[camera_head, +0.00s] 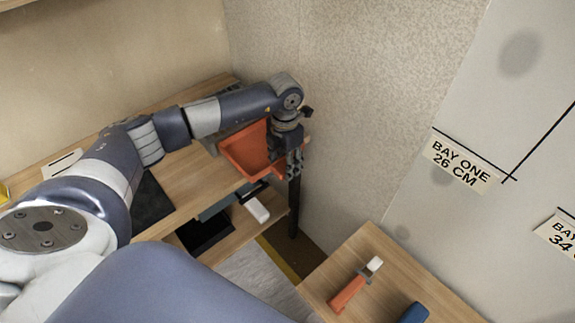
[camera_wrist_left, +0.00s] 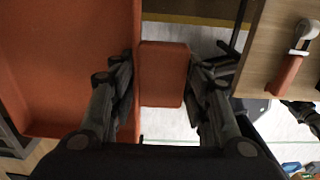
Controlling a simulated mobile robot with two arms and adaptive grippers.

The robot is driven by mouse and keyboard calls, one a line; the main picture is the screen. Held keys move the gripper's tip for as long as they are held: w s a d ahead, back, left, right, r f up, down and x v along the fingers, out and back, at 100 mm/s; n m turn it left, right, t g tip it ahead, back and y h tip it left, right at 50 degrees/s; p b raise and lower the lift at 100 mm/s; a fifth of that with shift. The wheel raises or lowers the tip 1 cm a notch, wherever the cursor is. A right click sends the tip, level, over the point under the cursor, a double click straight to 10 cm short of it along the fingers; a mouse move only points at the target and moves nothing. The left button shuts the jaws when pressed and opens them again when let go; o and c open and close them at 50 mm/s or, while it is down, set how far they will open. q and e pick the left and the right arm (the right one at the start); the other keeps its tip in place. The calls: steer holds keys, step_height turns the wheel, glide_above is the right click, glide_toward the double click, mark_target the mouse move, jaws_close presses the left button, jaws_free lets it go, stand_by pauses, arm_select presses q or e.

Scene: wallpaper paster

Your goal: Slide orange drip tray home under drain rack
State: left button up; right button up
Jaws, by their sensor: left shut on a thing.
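The orange drip tray (camera_head: 240,150) is a shallow open tray at the right end of the wooden bench, partly hidden under my left arm. Its near right part sticks out past the bench edge. In the left wrist view the tray (camera_wrist_left: 70,70) fills the left side, and its flat orange tab (camera_wrist_left: 163,85) lies between my fingers. My left gripper (camera_head: 294,165) points down at the tray's right end and is shut on the tab. A grey rack-like frame (camera_head: 213,143) shows beside the tray, mostly hidden by my arm.
A speckled wall (camera_head: 350,90) stands close behind and right of my left gripper. A lower shelf holds a white block (camera_head: 257,211) and dark bins. A separate wooden top (camera_head: 390,270) at the lower right carries an orange-handled tool (camera_head: 348,292). Floor shows between them.

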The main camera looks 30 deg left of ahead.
mark_target(258, 145)
arm_select(q)
steer(key=shift+w+a, duration=0.25)
steer(key=shift+a, duration=0.5)
steer(key=shift+w+a+b, duration=0.3)
steer(key=shift+a+b, duration=0.1)
steer(key=shift+a, duration=0.4)
steer(key=shift+w+a+b, duration=0.25)
steer(key=shift+a+b, duration=0.2)
steer(key=shift+a, duration=0.3)
steer(key=shift+w+a+b, duration=0.3)
steer(key=shift+a+b, duration=0.1)
steer(key=shift+a, duration=0.4)
steer(key=shift+w+a+b, duration=0.3)
steer(key=shift+a+b, duration=0.05)
steer(key=shift+a, duration=0.5)
steer(key=shift+w+a+b, duration=0.25)
steer(key=shift+a+b, duration=0.1)
steer(key=shift+a, duration=0.45)
steer(key=shift+w+a+b, duration=0.3)
steer(key=shift+a+b, duration=0.05)
steer(key=shift+a, duration=0.5)
steer(key=shift+w+a, duration=0.1)
steer(key=shift+a, duration=0.3)
steer(key=shift+f+b, duration=0.3)
steer(key=shift+f, duration=0.1)
